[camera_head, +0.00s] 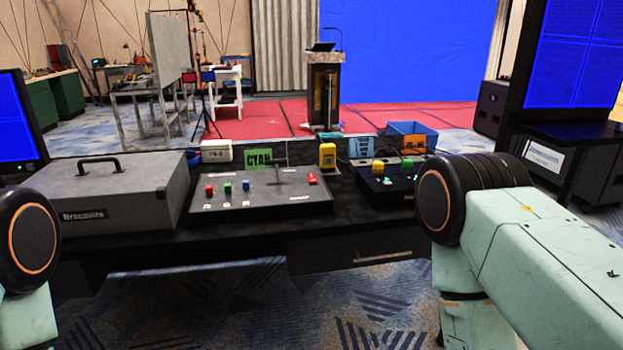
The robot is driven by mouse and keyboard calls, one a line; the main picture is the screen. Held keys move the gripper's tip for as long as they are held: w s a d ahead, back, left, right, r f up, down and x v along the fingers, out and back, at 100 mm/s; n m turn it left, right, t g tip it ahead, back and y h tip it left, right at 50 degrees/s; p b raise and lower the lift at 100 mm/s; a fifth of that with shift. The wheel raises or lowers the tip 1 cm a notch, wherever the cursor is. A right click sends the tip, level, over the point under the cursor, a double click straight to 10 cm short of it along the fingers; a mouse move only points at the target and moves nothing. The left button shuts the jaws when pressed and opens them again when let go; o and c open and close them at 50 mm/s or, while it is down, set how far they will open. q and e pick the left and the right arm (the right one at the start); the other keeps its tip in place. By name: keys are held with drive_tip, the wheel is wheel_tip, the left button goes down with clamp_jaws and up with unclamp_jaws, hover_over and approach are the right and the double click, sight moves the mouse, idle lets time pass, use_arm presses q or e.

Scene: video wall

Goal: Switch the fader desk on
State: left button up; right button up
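The fader desk (255,207) is a grey sloped console in the middle of the dark table. On its face stand a red knob (209,190), a green knob (228,188) and a blue knob (246,186), each above a letter. A dark lever (278,176) stands right of them. A small red switch (312,180) sits at the console's upper right; its position is too small to tell. Parts of both my arms show at the left and right edges. Neither gripper is in view, and nothing of mine touches the fader desk.
A grey case (112,188) with a black handle lies left of the fader desk. A dark box (382,182) with coloured buttons stands right of it. A green sign (259,158), a yellow device (327,155) and a blue crate (411,134) stand behind. The large wall (410,50) is blue.

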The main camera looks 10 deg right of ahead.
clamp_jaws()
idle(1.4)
